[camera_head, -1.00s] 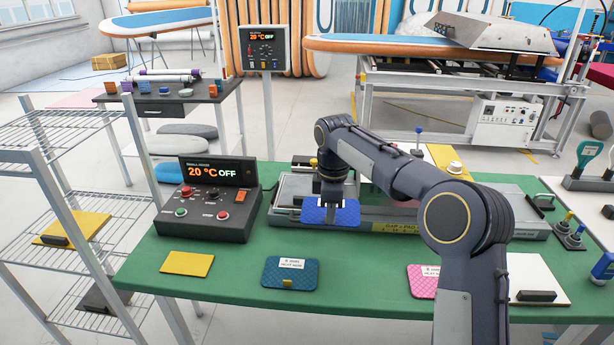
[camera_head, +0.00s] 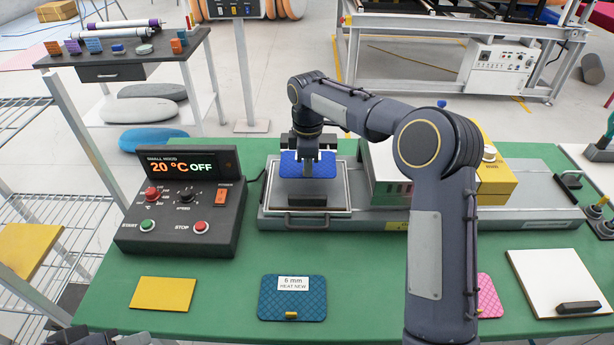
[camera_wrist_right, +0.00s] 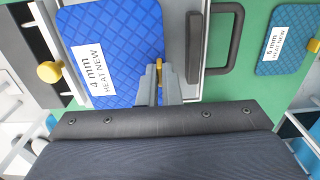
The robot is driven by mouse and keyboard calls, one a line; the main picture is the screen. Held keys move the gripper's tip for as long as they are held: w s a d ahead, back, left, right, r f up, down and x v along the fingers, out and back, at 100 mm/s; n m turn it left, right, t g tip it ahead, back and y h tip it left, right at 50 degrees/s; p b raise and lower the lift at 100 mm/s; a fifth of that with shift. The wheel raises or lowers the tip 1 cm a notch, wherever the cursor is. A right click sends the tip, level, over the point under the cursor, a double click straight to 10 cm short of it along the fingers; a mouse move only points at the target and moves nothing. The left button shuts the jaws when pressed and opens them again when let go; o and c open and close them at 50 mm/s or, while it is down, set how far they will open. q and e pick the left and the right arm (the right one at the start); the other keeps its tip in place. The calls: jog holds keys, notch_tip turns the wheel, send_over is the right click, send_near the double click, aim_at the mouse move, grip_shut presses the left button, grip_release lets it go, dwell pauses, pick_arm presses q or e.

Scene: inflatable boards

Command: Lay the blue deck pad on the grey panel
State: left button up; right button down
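The blue deck pad (camera_head: 322,171) is quilted and hangs over the rear part of an open tray at the left end of the long grey machine. In the right wrist view the pad (camera_wrist_right: 127,30) carries a "4 mm HEAT NEW" label. My right gripper (camera_head: 308,160) is shut on its yellow tab, which shows between the fingers in the wrist view (camera_wrist_right: 160,80). A pale grey panel (camera_head: 338,198) with a black block handle (camera_head: 307,201) lies in the tray below; the pad hides its rear. Only dark parts, probably my left gripper (camera_head: 120,339), show at the bottom left edge.
A control box (camera_head: 180,200) reading 20 °C OFF stands left of the tray. A yellow pad (camera_head: 162,294), a teal 6 mm pad (camera_head: 292,302), a pink pad (camera_head: 488,297) and a white board (camera_head: 550,280) lie along the front of the green table. A yellow block (camera_head: 490,165) stands right.

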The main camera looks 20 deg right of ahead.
jog(key=shift+f, duration=2.6)
jog(key=c, duration=1.6)
grip_release()
